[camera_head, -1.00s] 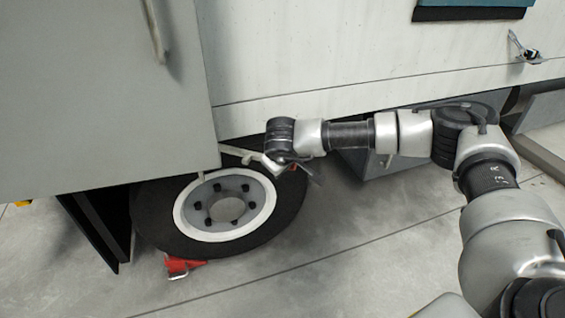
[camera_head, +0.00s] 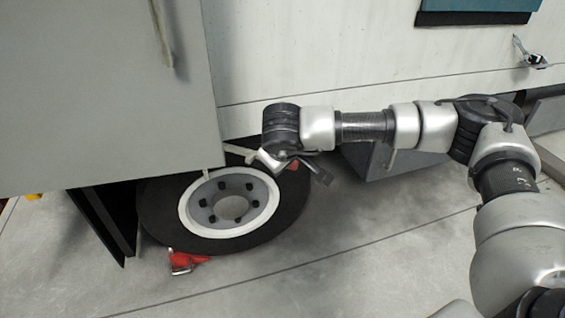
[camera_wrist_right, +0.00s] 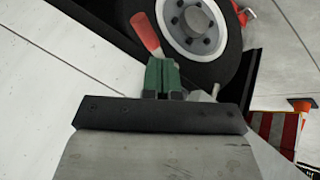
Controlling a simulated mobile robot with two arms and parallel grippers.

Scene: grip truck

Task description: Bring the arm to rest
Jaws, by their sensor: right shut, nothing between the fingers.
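My right arm (camera_head: 365,126) comes in from the right in the head view and reaches left across the lower truck side. Its wrist end is in front of the top of the truck wheel (camera_head: 232,205). In the right wrist view my right gripper (camera_wrist_right: 162,72) shows green fingers, shut and empty. A red, handle-like piece (camera_wrist_right: 145,33) shows just beyond the fingertips; I cannot tell whether they touch it. A small red patch (camera_head: 292,166) also shows beside the wrist in the head view. My left gripper is not in view.
A grey panel (camera_head: 105,95) hangs at the left over the pale truck side (camera_head: 310,50). A red object (camera_head: 185,261) lies on the floor by the tyre. An orange cone (camera_wrist_right: 300,104) and a striped barrier (camera_wrist_right: 285,128) stand at right in the wrist view.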

